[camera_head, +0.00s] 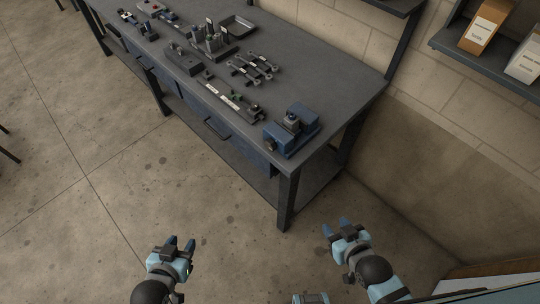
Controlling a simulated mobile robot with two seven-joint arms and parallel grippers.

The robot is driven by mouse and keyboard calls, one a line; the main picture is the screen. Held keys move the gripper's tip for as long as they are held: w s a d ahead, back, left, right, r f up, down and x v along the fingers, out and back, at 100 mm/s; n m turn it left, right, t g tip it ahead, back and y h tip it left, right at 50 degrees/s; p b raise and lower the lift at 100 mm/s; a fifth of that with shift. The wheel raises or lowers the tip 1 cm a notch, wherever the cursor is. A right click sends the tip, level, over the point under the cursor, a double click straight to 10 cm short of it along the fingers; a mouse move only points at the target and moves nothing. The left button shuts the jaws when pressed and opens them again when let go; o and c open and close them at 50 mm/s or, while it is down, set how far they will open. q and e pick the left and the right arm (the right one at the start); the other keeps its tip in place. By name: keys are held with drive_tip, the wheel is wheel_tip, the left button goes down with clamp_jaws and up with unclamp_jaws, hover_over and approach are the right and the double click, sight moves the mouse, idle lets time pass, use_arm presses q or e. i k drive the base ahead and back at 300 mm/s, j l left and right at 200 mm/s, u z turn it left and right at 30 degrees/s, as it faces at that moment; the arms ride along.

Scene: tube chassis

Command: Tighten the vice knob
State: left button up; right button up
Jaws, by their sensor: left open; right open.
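A blue vice (294,131) sits on the near right end of the dark workbench (335,88), close to the corner. A dark round knob (271,144) shows at its left front side, near the bench's front edge. My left gripper (181,243) is open and empty above the floor, in front of the bench and apart from it. My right gripper (338,226) is open and empty, lower in the view than the vice and to the right of the bench's front leg. Neither gripper touches the vice or knob.
Wrenches (252,67), a dark block (183,60), a metal tray (237,26) and small tools lie further back on the bench. A bench leg (287,200) stands between the grippers. A wall shelf with boxes (488,26) is at upper right.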

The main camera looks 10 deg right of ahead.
sight(269, 143)
drive_tip(key=k+z, duration=0.1)
drive_tip(key=z, duration=1)
drive_tip(key=j+z, duration=0.15)
drive_tip(key=z, duration=1.1)
drive_tip(key=k+j, duration=0.15)
drive_tip(key=j, duration=0.3)
drive_tip(key=k+j, duration=0.1)
drive_tip(key=j, duration=0.35)
drive_tip(key=k+j, duration=0.15)
drive_tip(key=j, duration=0.3)
drive_tip(key=k+j, duration=0.1)
drive_tip(key=j, duration=0.35)
drive_tip(key=k+j, duration=0.15)
drive_tip(key=j, duration=0.35)
drive_tip(key=k+j, duration=0.1)
drive_tip(key=j, duration=0.35)
drive_tip(key=k+j, duration=0.15)
drive_tip(key=j, duration=0.3)
drive_tip(key=k+j, duration=0.1)
drive_tip(key=j, duration=0.35)
